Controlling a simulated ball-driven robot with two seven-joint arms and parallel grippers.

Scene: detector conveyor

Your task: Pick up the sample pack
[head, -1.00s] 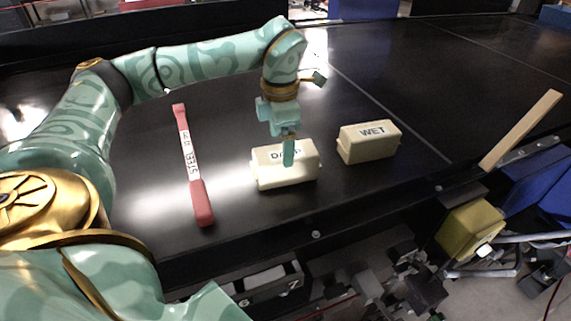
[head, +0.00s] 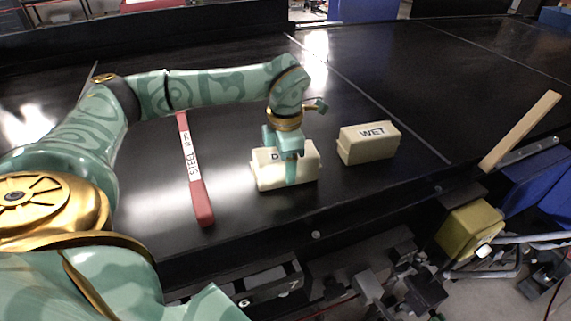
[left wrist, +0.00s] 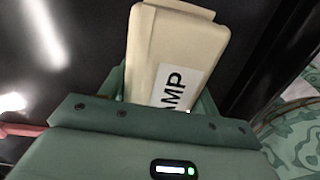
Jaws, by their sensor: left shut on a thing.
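The cream pack (head: 270,178) marked DAMP lies on the black conveyor belt, in the middle of the head view. My left gripper (head: 291,174) is shut on it from above, with one finger down its near side. In the left wrist view the pack (left wrist: 160,45) sits between the fingers, with the label partly hidden by the gripper body. The pack shows no clear gap from the belt. A similar cream pack (head: 368,146) marked WET stands apart to the right. My right gripper is not in view.
A red bar (head: 203,205) with a white STEEL label lies left of the DAMP pack. A pale wooden bar (head: 520,130) lies at the far right, above a yellow block (head: 468,230). The belt (head: 400,80) behind the packs is clear.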

